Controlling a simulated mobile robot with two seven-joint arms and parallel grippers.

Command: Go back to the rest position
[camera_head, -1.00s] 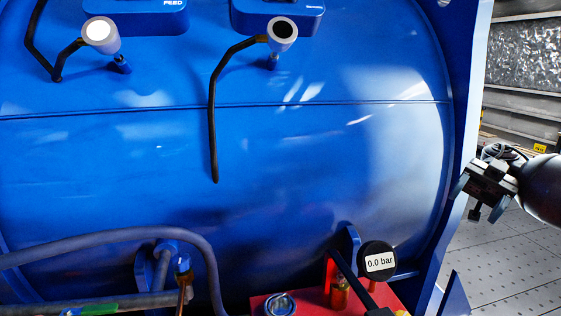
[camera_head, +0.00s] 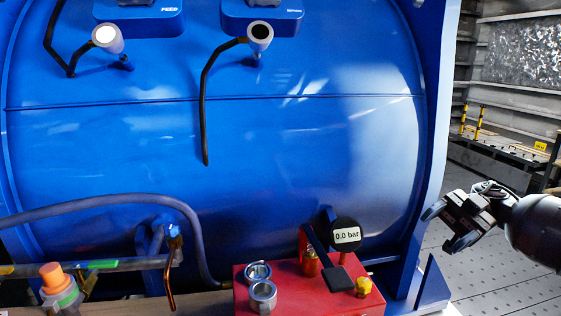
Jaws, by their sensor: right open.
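My right gripper (camera_head: 450,226) is at the right of the head view, on the end of my right arm. Its jaws are apart and nothing shows between them. It is beside the right edge of the big blue tank (camera_head: 300,130), over the grey floor, and looks clear of it. My left gripper does not show.
A red block (camera_head: 290,295) with metal fittings and a gauge (camera_head: 346,236) reading 0.0 bar stands below the tank. A grey hose (camera_head: 120,200) curves along the lower left. An orange-capped part (camera_head: 55,277) is at bottom left. The perforated floor (camera_head: 500,285) at right looks open.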

